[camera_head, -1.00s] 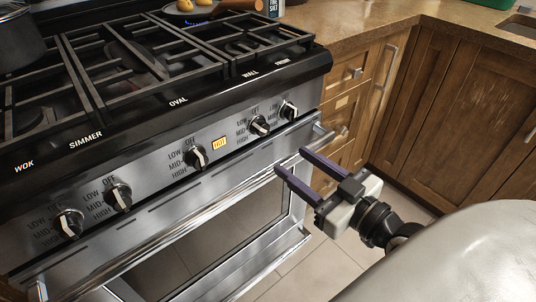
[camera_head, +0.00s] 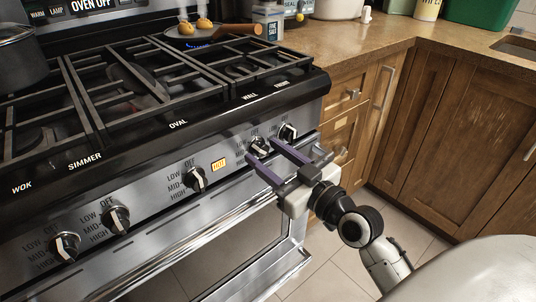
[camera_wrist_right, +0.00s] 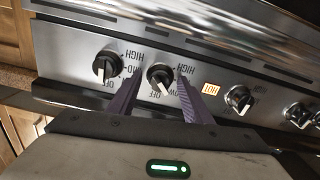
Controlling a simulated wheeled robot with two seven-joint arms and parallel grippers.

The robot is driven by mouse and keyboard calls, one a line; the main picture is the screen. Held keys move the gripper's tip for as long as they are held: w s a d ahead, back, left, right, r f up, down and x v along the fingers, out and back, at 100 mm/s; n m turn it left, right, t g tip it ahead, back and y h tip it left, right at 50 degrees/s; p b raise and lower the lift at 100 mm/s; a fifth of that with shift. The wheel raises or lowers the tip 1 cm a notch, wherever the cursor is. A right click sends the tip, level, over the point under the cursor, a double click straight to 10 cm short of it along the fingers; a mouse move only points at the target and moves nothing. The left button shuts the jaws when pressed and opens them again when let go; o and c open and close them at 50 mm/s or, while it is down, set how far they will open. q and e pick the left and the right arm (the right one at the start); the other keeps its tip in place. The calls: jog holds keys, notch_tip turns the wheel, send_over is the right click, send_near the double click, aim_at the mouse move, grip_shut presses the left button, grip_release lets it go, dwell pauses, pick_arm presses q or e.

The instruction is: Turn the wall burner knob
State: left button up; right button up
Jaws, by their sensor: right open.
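The wall burner knob (camera_head: 258,146) is on the stove's sloping steel front, below the WALL label, second from the right in the row. My right gripper (camera_head: 261,149) is open, its two purple fingers reaching towards this knob and partly covering it in the head view. In the right wrist view the wall knob (camera_wrist_right: 160,80) shows between the two open fingers (camera_wrist_right: 159,82). I cannot tell whether either finger touches it. My left gripper is not in view.
The front burner knob (camera_head: 288,131) is close on the right, the oval knob (camera_head: 195,179) farther left. An oven handle (camera_head: 215,212) runs below the knobs. A pan (camera_head: 205,31) with food stands over a blue flame at the back. Wooden cabinets (camera_head: 440,135) are at the right.

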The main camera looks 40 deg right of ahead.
jog(key=c, duration=1.1)
jog(key=shift+o, duration=0.2)
jog(key=shift+r+m+p, duration=0.1)
jog(key=shift+m+p, duration=0.3)
jog(key=shift+p, duration=0.05)
jog(key=shift+m+p, duration=0.95)
jog(key=shift+m, duration=0.05)
jog(key=shift+m+p, duration=0.95)
jog(key=shift+m, duration=0.25)
jog(key=m+p, duration=0.1)
jog(key=m, duration=0.1)
jog(key=shift+m, duration=0.3)
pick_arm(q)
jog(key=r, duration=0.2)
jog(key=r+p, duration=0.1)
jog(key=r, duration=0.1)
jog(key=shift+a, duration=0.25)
pick_arm(e)
jog(key=shift+m, duration=0.6)
